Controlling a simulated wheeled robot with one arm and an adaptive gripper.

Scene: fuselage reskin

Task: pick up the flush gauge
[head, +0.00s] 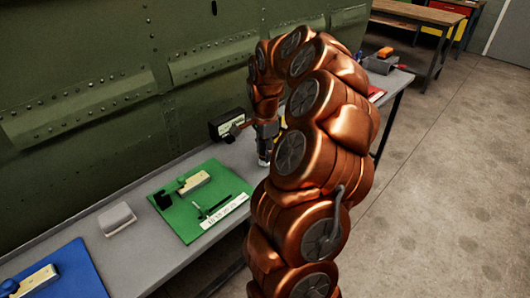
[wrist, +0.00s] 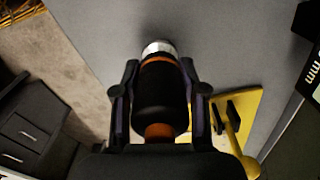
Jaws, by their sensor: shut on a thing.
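The flush gauge, as I take it to be, is a black cylinder (wrist: 160,88) with orange bands and a silver end. In the wrist view it lies between the two fingers of my gripper (wrist: 160,95), which is shut on it, with the silver end pointing away from the wrist. In the head view my gripper (head: 265,138) is over the grey bench near the green wall, mostly hidden by my copper-coloured arm. A small pale end (head: 263,161) shows below it; I cannot tell whether it touches the bench.
A green mat (head: 180,220) with a pale block, a dark tool and a white strip lies left on the bench (head: 140,265). A grey block (head: 116,218) and blue mat (head: 75,270) are further left. A black box (head: 226,125) stands by the wall. A yellow mat (wrist: 245,105) is close by.

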